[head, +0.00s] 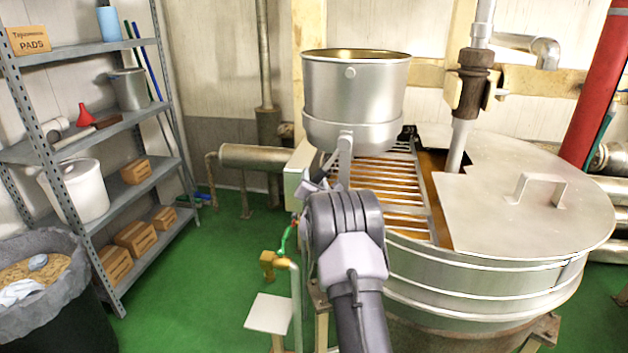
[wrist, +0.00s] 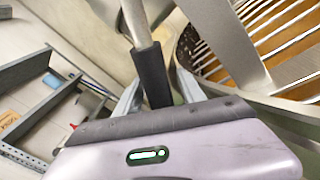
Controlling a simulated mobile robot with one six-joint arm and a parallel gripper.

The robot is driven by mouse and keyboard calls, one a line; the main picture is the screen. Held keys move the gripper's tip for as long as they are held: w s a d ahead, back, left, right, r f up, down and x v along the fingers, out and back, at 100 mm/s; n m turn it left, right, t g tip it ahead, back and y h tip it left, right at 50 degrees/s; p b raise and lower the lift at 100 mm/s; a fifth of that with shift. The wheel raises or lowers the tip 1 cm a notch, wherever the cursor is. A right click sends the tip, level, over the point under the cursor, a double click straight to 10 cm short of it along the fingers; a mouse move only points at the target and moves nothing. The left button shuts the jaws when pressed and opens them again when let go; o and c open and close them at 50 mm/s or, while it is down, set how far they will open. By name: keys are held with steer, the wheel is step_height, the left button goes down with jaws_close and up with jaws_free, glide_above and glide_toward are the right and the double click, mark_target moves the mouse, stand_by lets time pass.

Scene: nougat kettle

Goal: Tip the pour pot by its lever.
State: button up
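The pour pot (head: 352,95) is a shiny steel vessel, upright above the slatted grate of the kettle, carried on a bracket (head: 345,165). Its lever is a metal bar ending in a black grip (wrist: 152,75), clear in the wrist view; in the head view my arm hides most of it. My gripper (wrist: 158,92) has its fingers either side of the black grip. A gap shows between the grip and the right finger; the left finger looks close to the grip. In the head view my gripper (head: 318,187) is mostly hidden behind my wrist.
The large round kettle (head: 480,285) with its lid (head: 540,215) fills the right. A yellow tap (head: 270,262) stands left of my arm. Metal shelves (head: 145,110) and a dark bin (head: 65,310) are at the left. Green floor (head: 190,290) between is open.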

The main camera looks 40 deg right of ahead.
jaws_close()
stand_by(1.3)
